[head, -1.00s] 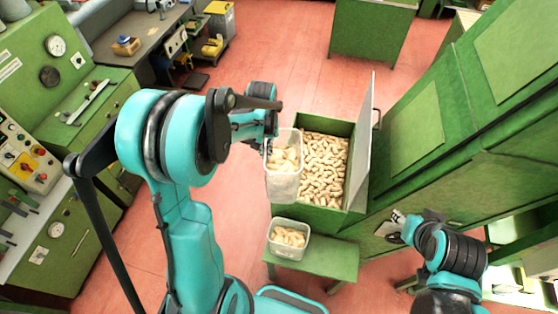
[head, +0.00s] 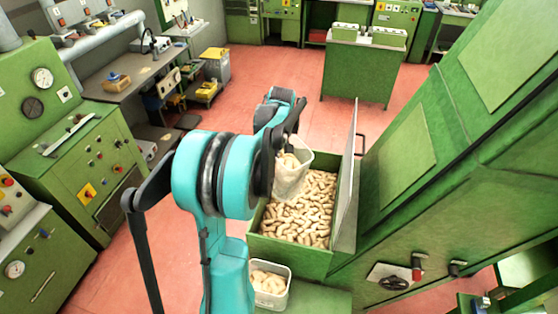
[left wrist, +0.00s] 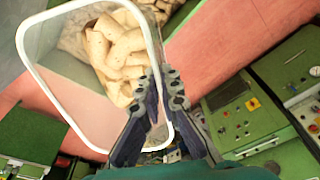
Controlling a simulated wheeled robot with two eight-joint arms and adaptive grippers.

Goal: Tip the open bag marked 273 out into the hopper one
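The hopper (head: 288,256) is an open green box full of pale corks, its lid (head: 347,185) raised on the right side. My left gripper (left wrist: 165,98) is shut on the rim of a translucent, white-rimmed tub (left wrist: 75,75). The tub also shows in the head view (head: 291,181), tilted above the hopper's left rear part, with corks still inside. A second translucent tub (head: 268,287) with corks stands in front of the hopper. I can read no number 273 on either, and both look like tubs rather than bags. My right gripper is out of view.
A tall green cabinet (head: 440,150) closes off the right side, close behind the raised lid. Green machine consoles (head: 75,140) stand at the left. The second tub stands on a low green stand (head: 322,299). Red floor (head: 225,125) is clear behind and left of the hopper.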

